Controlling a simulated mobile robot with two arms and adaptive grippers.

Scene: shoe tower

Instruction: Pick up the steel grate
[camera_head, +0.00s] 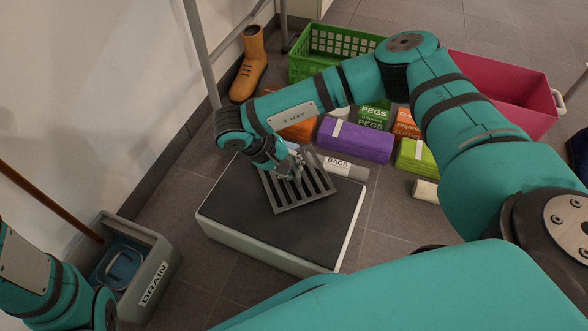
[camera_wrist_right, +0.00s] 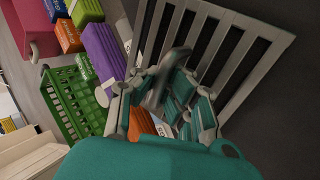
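The steel grate (camera_head: 306,197) is a grey slatted plate over the black-topped step (camera_head: 235,215) in the head view. Its far corner reaches past the step's back edge; whether it touches the step is hard to tell. My right gripper (camera_head: 291,170) is above the grate's far left part. In the right wrist view the grate (camera_wrist_right: 222,50) fills the upper right, and my right gripper (camera_wrist_right: 165,85) has its fingers closed around a grey handle standing out from it. The fingertips partly hide the handle. My left arm shows at the lower left; its gripper is out of view.
A grey box labelled DRAIN (camera_head: 155,285) stands left of the step.

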